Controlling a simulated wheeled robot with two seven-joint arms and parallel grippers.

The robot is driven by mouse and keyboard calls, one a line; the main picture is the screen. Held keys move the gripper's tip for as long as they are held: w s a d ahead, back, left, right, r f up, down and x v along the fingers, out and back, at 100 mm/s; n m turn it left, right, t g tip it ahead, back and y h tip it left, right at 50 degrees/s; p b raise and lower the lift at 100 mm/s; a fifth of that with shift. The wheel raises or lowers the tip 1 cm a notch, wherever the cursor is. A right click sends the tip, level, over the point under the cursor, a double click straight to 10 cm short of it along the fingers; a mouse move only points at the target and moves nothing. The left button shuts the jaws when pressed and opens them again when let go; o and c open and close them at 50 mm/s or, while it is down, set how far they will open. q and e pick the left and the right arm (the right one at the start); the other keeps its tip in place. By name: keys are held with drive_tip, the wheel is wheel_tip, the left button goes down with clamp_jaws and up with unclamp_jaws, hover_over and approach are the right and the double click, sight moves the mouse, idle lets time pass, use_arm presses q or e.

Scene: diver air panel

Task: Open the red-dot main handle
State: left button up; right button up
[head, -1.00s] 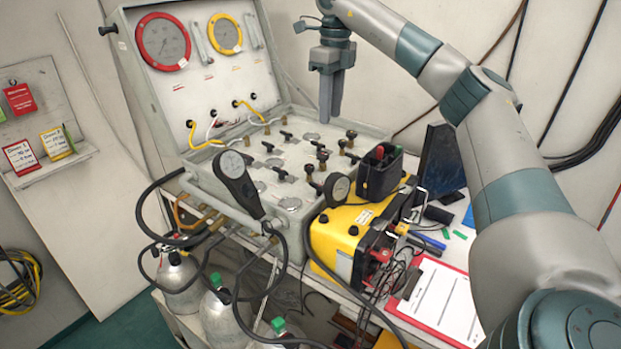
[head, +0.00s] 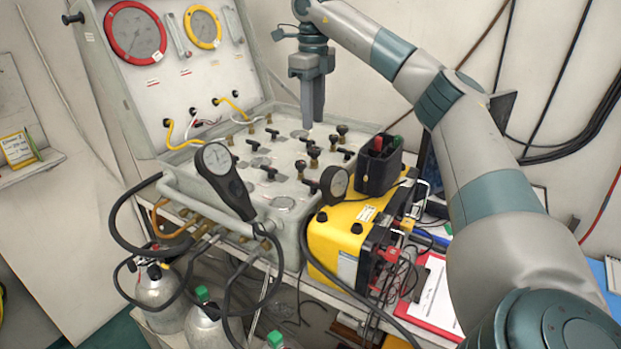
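The air panel (head: 178,182) is an open grey case with several small black handles on its flat deck. One black handle (head: 253,144) is at the left of the deck and another (head: 272,132) is near the back. I cannot make out which handle bears a red dot. My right gripper (head: 312,122) points down over the back right of the deck, and its tips show just behind the brass-stemmed knobs (head: 342,131). The fingers look close together, but I cannot tell whether they are open or shut. No handle shows between them. My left gripper is not in view.
A black-handled gauge (head: 222,175) lies over the panel's front left corner, and a small round gauge (head: 334,184) stands at its front right. A yellow box (head: 335,232) and a black bin (head: 378,170) are to the right. Hoses and cylinders (head: 160,285) are below the front.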

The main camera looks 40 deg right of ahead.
sight(313, 183)
drive_tip(key=shift+s+r, duration=0.15)
